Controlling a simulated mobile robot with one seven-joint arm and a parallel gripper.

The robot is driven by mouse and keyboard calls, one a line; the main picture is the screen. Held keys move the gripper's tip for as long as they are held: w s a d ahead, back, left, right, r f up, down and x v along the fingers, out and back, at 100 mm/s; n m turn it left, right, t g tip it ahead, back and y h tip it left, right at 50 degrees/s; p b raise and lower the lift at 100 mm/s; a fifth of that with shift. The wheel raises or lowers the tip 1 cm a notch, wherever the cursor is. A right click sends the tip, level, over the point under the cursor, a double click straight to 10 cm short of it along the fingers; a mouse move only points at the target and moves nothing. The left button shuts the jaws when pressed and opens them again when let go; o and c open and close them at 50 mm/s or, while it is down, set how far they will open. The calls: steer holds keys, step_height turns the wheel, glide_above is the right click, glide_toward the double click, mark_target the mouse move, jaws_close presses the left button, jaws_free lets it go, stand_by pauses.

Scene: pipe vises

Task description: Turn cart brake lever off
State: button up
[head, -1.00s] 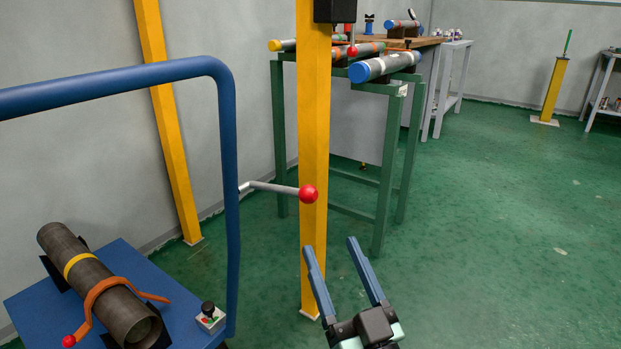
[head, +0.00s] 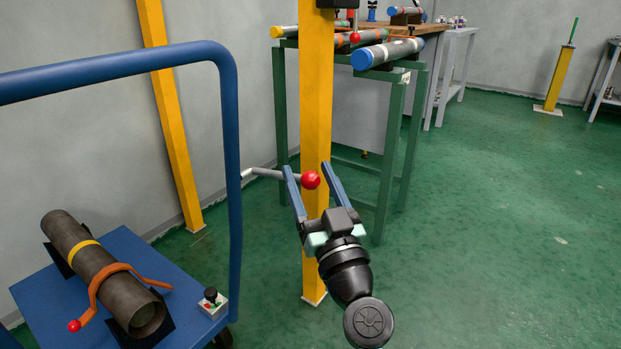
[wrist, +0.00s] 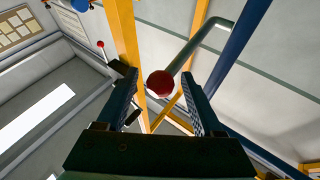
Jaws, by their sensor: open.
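A grey bent lever (head: 262,173) with a red ball knob (head: 310,180) reaches right from beside the blue cart handle (head: 234,150). Its mount is not clearly visible. My gripper (head: 308,167) is open, with one finger on each side of the knob in the head view. In the wrist view the red knob (wrist: 160,83) lies between the two fingertips of my gripper (wrist: 161,74), with gaps on both sides. The lever rod (wrist: 205,42) runs up and right from it. The blue cart (head: 125,255) also carries a small switch box with a black knob (head: 211,295).
A yellow post (head: 316,110) stands close behind the knob. A dark pipe (head: 90,262) with an orange lever lies on the cart. A green stand (head: 390,150) with several pipes is behind. The green floor at right is clear.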

jaws_close()
stand_by(1.4)
